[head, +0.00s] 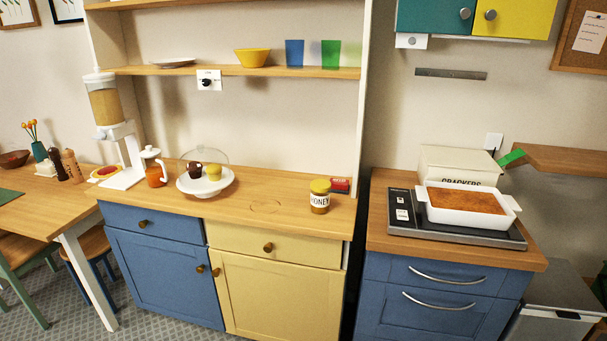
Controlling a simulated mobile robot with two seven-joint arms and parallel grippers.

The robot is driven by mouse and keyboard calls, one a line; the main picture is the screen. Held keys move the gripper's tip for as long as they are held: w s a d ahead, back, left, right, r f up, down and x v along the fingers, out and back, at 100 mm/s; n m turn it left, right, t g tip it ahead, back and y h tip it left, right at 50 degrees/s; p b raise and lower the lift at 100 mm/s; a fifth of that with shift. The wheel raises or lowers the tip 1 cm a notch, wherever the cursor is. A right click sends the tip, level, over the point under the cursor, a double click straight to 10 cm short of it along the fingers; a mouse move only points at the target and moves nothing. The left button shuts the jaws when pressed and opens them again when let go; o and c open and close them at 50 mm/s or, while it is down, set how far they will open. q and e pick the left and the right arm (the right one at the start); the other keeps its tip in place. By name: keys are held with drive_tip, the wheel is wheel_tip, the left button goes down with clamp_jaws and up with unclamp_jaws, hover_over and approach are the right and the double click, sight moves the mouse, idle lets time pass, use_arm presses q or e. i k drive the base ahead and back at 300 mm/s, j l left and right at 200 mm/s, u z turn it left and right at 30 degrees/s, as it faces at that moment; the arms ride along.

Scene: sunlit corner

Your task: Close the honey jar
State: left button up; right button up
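The honey jar (319,203) stands upright on the wooden counter, toward its right end. It is a small jar with amber contents and a white label reading HONEY. A yellow lid (320,186) sits on top of it; at this size I cannot tell whether it is fully seated. Neither of my grippers is in view.
The counter (262,225) is clear between stand and jar. A hob with a baking dish (464,214) is right.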

sight(320, 203)
drive_tip(key=z, duration=0.3)
drive_tip(key=i+j+z, duration=0.55)
drive_tip(key=z, duration=0.2)
drive_tip(key=i+j, duration=0.2)
drive_tip(key=j, duration=0.2)
drive_tip(key=i+j, duration=0.15)
drive_tip(key=j, duration=0.2)
drive_tip(key=i+j+z, duration=0.1)
drive_tip(key=j, duration=0.3)
drive_tip(key=i+j, duration=0.25)
drive_tip(key=j, duration=0.15)
drive_tip(key=k+z, duration=0.2)
drive_tip(key=k+j, duration=0.1)
drive_tip(key=j, duration=0.35)
drive_tip(key=i+l+u, duration=0.25)
drive_tip(key=i+l+z, duration=0.15)
drive_tip(key=k+l, duration=0.05)
